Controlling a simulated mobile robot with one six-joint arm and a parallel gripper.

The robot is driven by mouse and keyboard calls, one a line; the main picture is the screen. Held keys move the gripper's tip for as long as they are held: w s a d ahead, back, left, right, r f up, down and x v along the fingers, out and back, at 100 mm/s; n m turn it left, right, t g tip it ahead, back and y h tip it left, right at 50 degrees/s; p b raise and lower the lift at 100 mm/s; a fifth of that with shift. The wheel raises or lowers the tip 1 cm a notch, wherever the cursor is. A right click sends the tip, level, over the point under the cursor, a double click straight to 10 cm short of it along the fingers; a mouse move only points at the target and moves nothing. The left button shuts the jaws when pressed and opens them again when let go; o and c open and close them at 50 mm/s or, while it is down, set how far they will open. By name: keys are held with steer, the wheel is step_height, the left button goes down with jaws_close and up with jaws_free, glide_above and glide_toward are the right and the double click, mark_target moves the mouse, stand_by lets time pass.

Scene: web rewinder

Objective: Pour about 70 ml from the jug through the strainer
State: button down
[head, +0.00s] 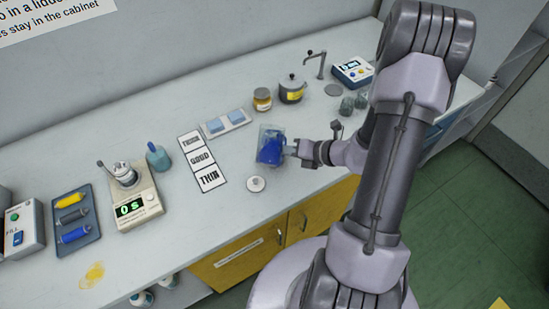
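The jug (270,148), clear-walled with blue inside, is upright on or just above the light counter, near its front edge. My gripper (291,149) is at the jug's right side, reaching in from the right. Its fingertips meet the jug's side, but they are too small to tell whether they are closed on it. A metal cup with an upright handle (124,174) sits on a beige device (138,208) with a green display that seems to read "0 s". I cannot tell whether this cup is the strainer.
Cards marked THICK, GOOD, THIN (202,160) lie left of the jug. A small round white lid-like piece (256,183) is in front. A blue bottle (158,157), a tray of coloured tools (75,218) and a yellow spill (92,274) are further left. A kettle-like pot (292,91) stands behind.

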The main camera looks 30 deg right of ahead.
steer(key=shift+r, duration=0.25)
stand_by(0.6)
steer(key=b, duration=0.2)
steer(key=w+d+n+t+b, duration=0.1)
steer(key=b, duration=0.2)
steer(key=shift+f+t+h, duration=0.2)
steer(key=shift+t+h, duration=0.1)
steer(key=shift+w+b, duration=0.1)
steer(key=shift+b, duration=0.55)
steer(key=shift+w+d+r, duration=0.1)
steer(key=shift+r, duration=0.2)
steer(key=shift+f+n+t+b, duration=0.1)
steer(key=shift+n+t+b, duration=0.2)
steer(key=shift+b, duration=0.05)
